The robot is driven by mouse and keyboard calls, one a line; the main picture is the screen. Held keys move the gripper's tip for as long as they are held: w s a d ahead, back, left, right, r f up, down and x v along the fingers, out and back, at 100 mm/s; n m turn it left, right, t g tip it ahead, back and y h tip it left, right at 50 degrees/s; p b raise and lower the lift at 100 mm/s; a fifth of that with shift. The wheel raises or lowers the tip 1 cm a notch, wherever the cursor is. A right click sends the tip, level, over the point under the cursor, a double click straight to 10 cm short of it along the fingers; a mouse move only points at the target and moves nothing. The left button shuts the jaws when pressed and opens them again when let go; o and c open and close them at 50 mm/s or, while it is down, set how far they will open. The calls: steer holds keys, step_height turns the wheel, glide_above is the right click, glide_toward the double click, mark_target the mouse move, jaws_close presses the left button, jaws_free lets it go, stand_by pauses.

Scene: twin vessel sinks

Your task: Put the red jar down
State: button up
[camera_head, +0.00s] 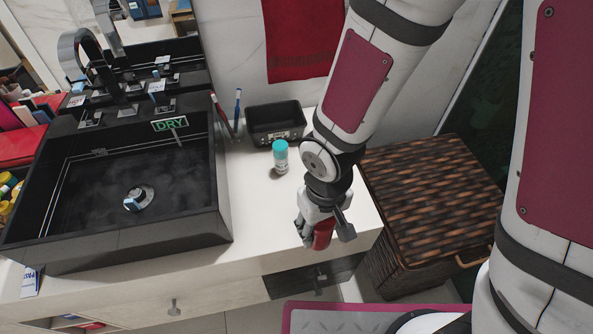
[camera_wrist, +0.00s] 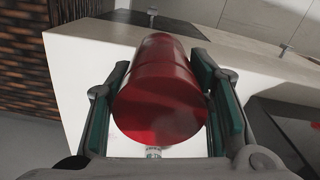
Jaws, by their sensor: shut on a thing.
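The red jar (camera_wrist: 160,90) is between the two green-padded fingers of my gripper (camera_wrist: 165,100) in the wrist view. In the head view the jar (camera_head: 323,235) shows as a small red piece below my gripper (camera_head: 324,228), near the front right of the white counter (camera_head: 262,215). My gripper is shut on the jar. Most of the jar is hidden by the gripper in the head view. I cannot tell whether the jar touches the counter.
A teal-capped bottle (camera_head: 280,157) stands on the counter behind my gripper. A black tray (camera_head: 275,122) and a cup with toothbrushes (camera_head: 232,130) stand at the back. The black sink (camera_head: 120,245) takes the left. A wicker basket (camera_head: 430,190) stands right. Counter between sink and gripper is clear.

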steer(key=shift+w+a+f+b, duration=0.2)
steer(key=shift+w+b, duration=0.45)
steer(key=shift+b, duration=0.25)
steer(key=shift+w+a+f+b, duration=0.1)
steer(key=shift+w+a+b, duration=0.05)
steer(key=shift+w+b, duration=0.65)
steer(key=w+a, duration=0.1)
steer(key=w, duration=0.3)
steer(key=w+a, duration=0.1)
steer(key=w, duration=0.3)
steer(key=w+a+f, duration=0.1)
steer(key=w, duration=0.3)
steer(key=shift+a, duration=0.3)
steer(key=shift+w+f, duration=0.1)
steer(key=shift+f, duration=1.6)
steer(key=shift+f, duration=0.1)
steer(key=shift+f, duration=0.1)
steer(key=o, duration=1.4)
step_height(320, 180, up, 12)
steer(key=shift+r+p, duration=0.2)
steer(key=shift+p, duration=0.3)
